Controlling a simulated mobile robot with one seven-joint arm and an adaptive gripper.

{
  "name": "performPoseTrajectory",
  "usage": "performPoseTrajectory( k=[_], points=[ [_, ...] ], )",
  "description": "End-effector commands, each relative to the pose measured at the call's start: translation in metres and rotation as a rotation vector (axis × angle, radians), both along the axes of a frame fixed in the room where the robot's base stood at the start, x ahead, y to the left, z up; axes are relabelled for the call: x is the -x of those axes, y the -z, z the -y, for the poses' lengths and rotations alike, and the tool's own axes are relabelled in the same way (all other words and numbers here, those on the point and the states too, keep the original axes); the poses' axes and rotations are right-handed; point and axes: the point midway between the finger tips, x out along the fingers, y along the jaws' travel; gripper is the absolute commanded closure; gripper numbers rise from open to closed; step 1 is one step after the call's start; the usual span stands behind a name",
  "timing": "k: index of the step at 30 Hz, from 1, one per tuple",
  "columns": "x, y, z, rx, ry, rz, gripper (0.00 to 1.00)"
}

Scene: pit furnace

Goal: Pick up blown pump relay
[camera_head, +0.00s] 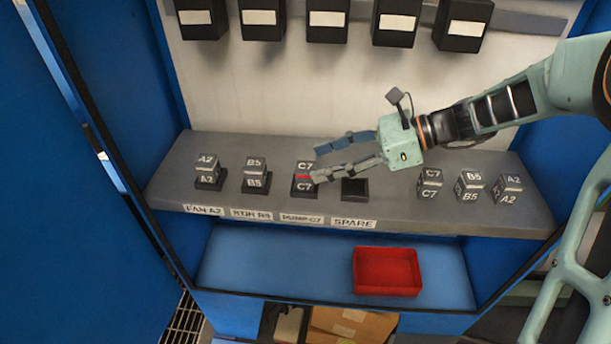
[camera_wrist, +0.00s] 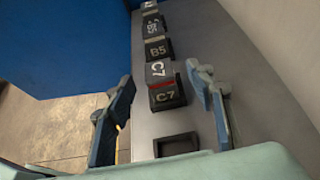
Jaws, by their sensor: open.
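The pump relay (camera_head: 305,173) is a dark cube marked C7 with a red band, seated in the socket above the PUMP C7 label (camera_head: 302,218). In the wrist view the C7 relay (camera_wrist: 161,72) with its red band stands ahead, between the lines of the two fingers. My gripper (camera_head: 318,165) is open and comes in from the right, with its fingertips close to the relay. In the wrist view the gripper (camera_wrist: 165,85) shows its fingers spread on both sides, with nothing held. I cannot tell whether a fingertip touches the relay.
An empty SPARE socket (camera_head: 355,189) lies under my fingers. Relays B5 (camera_head: 256,172) and A2 (camera_head: 207,172) stand to the left. Loose-standing C7 (camera_head: 430,182), B5 (camera_head: 470,185) and A2 (camera_head: 508,188) blocks stand right. A red tray (camera_head: 387,272) sits on the lower shelf.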

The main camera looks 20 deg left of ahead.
Motion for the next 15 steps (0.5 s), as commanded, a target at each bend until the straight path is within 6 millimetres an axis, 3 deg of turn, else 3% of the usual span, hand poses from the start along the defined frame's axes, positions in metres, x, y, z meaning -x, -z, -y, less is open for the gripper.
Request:
performPoseTrajectory(
  k=[9,15],
  points=[
    [0.015,0.019,-0.037,0.001,-0.004,-0.002,0.51],
    [0.015,0.021,-0.040,0.001,-0.001,0.001,0.51]
  ],
)
